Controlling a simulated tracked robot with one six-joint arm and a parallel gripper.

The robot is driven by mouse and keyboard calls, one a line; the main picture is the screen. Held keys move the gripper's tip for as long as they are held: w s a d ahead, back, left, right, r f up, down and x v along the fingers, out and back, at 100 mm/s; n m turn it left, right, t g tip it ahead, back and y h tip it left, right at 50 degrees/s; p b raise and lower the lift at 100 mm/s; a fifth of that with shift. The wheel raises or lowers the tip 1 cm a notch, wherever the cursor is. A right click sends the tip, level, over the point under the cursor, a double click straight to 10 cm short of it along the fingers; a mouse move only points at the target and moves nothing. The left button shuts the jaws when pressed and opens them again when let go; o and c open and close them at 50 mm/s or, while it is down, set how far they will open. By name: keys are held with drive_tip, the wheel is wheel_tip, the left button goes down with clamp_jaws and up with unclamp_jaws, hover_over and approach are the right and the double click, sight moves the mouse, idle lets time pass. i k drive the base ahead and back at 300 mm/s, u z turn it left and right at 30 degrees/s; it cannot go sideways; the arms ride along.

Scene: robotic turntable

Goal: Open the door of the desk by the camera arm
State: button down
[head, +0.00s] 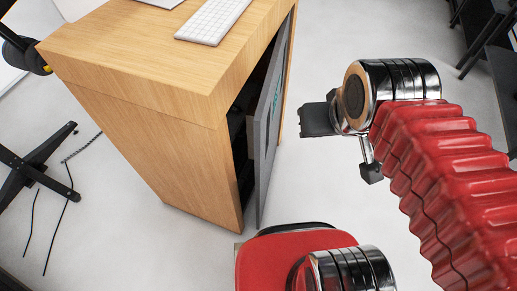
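The wooden desk (160,120) stands left of centre, with a dark opening in its right-hand side. Its grey door (264,150) stands ajar. The door's near edge is apart from the desk body, leaving a dark gap, and its far edge lies close to the desk. My gripper (345,146) is right of the door, with clear floor visible between them in the picture. Its two dark finger ends appear apart, with nothing between them. No handle can be made out on the door, and its outer face is seen at a steep angle.
A white keyboard (213,20) lies on the desk top. A black stand base (35,165) with cables is on the floor at left. Dark furniture (490,45) is at upper right.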

sight(263, 112)
drive_tip(key=z, duration=0.05)
drive_tip(key=k, duration=1.1)
drive_tip(key=u, duration=1.8)
drive_tip(key=i, duration=1)
drive_tip(key=u, duration=0.05)
